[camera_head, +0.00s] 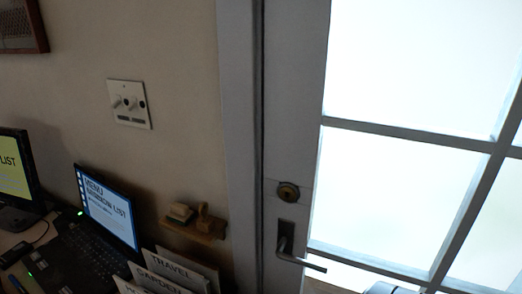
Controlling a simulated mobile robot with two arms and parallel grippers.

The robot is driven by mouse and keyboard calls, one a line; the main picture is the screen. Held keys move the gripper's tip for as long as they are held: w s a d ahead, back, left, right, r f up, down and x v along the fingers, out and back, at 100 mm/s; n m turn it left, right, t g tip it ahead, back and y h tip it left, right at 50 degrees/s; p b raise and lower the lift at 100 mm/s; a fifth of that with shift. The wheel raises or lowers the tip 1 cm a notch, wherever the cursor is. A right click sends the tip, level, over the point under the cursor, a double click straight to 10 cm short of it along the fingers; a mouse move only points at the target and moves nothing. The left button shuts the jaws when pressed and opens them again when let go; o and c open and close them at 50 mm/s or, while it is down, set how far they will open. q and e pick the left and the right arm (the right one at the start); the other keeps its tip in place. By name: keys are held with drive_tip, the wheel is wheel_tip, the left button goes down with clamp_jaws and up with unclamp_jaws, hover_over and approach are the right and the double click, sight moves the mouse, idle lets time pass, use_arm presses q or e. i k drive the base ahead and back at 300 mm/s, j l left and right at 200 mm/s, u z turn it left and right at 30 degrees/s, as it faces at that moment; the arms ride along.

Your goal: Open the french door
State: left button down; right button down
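The french door (293,100) fills the right side of the head view, a pale frame with bright glass panes. Its left stile stands next to the door jamb (240,130), with only a narrow dark line between them, so it looks shut. A lever handle (300,262) sits low on the stile and points right. Neither gripper can be made out. A small grey rounded shape at the bottom edge, right of the handle, is cut off and I cannot tell what it is.
Left of the door, a desk holds an open laptop (105,205), a monitor (15,170) and signs (170,268) reading TRAVEL and GARDEN. A small wooden shelf (192,228) with stamp-like items and a switch plate (129,104) are on the wall.

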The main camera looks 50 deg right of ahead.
sight(299, 34)
drive_tip(key=z, duration=1.5)
drive_tip(key=k+z, duration=0.1)
drive_tip(key=z, duration=0.9)
drive_tip(key=k+z, duration=0.1)
drive_tip(key=z, duration=0.35)
